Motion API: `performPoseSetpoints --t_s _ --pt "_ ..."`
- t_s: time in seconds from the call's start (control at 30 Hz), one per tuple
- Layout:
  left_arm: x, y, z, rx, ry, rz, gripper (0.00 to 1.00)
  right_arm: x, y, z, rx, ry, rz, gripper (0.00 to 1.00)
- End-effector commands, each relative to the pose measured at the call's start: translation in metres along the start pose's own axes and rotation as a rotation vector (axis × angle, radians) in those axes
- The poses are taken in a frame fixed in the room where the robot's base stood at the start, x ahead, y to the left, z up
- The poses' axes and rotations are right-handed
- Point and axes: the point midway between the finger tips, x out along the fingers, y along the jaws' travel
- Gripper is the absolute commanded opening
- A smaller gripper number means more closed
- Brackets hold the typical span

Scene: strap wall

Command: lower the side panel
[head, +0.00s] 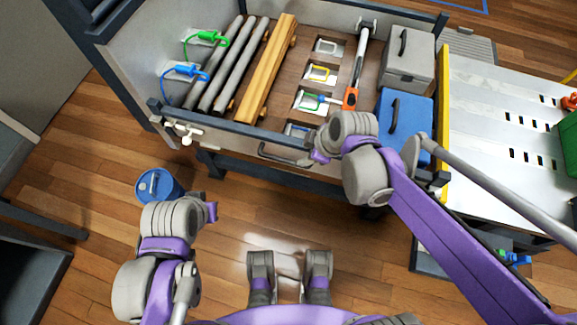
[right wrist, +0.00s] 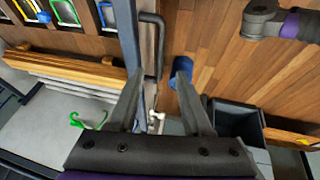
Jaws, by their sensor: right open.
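The side panel is the near wall of the bed, below a dark top rail (head: 225,127). A black bar handle (head: 283,153) stands out from its outer face. It also shows in the right wrist view (right wrist: 157,45). A pale latch (head: 182,131) sits at the panel's left end; pale parts of it show between my fingers in the right wrist view (right wrist: 156,120). My right gripper (right wrist: 158,88) is open and empty, its fingers apart over the rail and handle side. In the head view its fingers are mostly hidden by the wrist. My left wrist is at lower left, its fingers not clear.
The bed holds grey pipes (head: 240,65), a wooden beam (head: 266,70), straps, a grey box (head: 407,60) and a blue box (head: 405,122). A blue drum (head: 158,186) stands on the floor near the panel. A pale slotted table (head: 500,120) stands at right.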

Motion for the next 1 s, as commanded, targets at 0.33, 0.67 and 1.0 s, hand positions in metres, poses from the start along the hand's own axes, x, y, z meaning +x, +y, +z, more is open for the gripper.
performPoseSetpoints --t_s 0.33,0.67,1.0 --pt "0.015 0.0 0.006 0.0 -0.005 0.0 0.0 0.048 0.0 -0.003 -0.037 0.006 -0.007 0.5" --pt "0.031 0.0 0.013 0.0 -0.011 0.0 0.0 0.102 0.0 -0.003 -0.034 0.006 -0.007 0.5" --pt "0.033 0.0 0.014 0.0 -0.012 0.0 0.0 0.112 0.0 -0.003 -0.033 0.005 -0.006 0.5"
